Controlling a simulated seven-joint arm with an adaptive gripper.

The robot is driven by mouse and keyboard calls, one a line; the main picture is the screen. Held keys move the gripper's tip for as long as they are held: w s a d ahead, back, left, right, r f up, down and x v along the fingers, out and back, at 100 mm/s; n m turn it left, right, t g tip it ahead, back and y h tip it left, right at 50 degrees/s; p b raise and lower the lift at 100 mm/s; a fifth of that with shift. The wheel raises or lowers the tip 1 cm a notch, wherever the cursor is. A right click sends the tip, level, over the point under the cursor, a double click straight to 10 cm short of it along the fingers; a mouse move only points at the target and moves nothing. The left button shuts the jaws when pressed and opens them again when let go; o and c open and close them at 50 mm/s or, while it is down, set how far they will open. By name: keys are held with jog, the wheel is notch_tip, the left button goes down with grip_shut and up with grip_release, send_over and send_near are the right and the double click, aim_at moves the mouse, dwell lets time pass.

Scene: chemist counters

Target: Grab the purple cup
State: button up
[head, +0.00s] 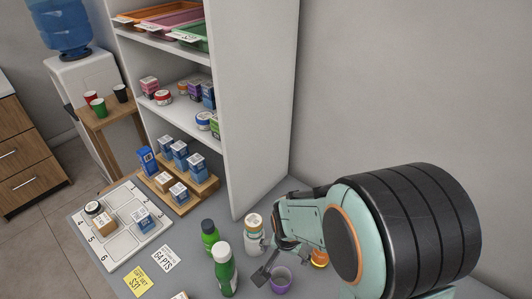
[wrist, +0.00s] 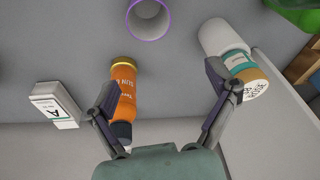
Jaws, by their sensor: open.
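The purple cup (head: 281,279) stands on the grey counter near the bottom of the head view, partly cut by the arm. In the wrist view its purple rim and pale inside (wrist: 149,19) show at the top edge, where the frame cuts it. My gripper (wrist: 163,80) is open and empty, its fingers spread wide. The cup lies beyond the fingertips, roughly in line with the gap between them, and is not between them. In the head view one finger (head: 263,271) shows just left of the cup.
An orange bottle (wrist: 122,88) is close by the left finger. A white bottle with a teal label (wrist: 232,52) is by the right finger. Green bottles (head: 224,268) stand left of the cup. A small white box (wrist: 56,107) and a shelf unit (head: 250,100) are nearby.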

jog(key=g, duration=0.1)
send_near(281, 283)
jog(key=shift+a, duration=0.15)
jog(key=f, duration=0.5)
jog(key=shift+w, duration=0.3)
jog(key=shift+w+f, duration=0.1)
jog(key=shift+f, duration=0.3)
jog(key=shift+n, duration=0.3)
jog(key=c, duration=0.9)
